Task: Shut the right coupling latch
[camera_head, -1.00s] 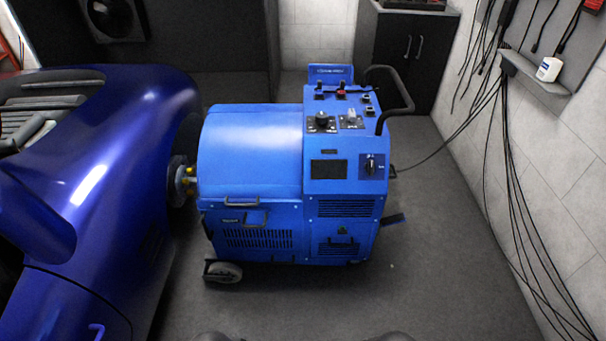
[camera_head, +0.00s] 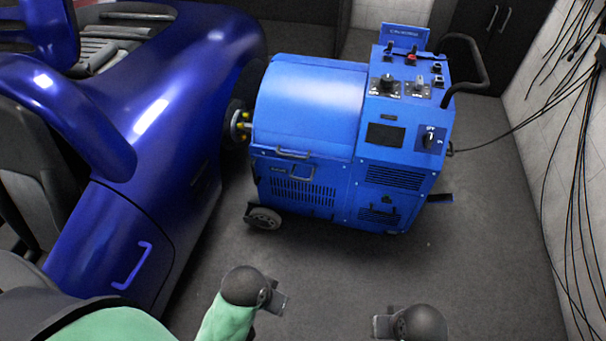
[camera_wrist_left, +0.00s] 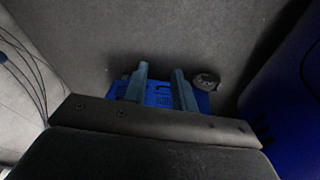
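The blue dynamometer (camera_head: 310,110) stands beside the blue car (camera_head: 150,110). Its coupling (camera_head: 240,125) joins the car's wheel hub at the machine's left side, with small yellow parts showing. I cannot make out the right coupling latch or its state at this size. My left gripper (camera_head: 276,300) is low in front of the machine, well apart from it. In the left wrist view its two fingers (camera_wrist_left: 161,72) stand apart with nothing between them, the machine beyond. My right gripper (camera_head: 383,326) is at the bottom edge, well apart from the machine; its fingers are not clear.
Grey floor (camera_head: 340,270) lies clear between my grippers and the machine. The car's side and its door handle (camera_head: 133,265) are close on the left. A cable (camera_head: 500,135) runs from the machine to the right wall, where several black cables hang.

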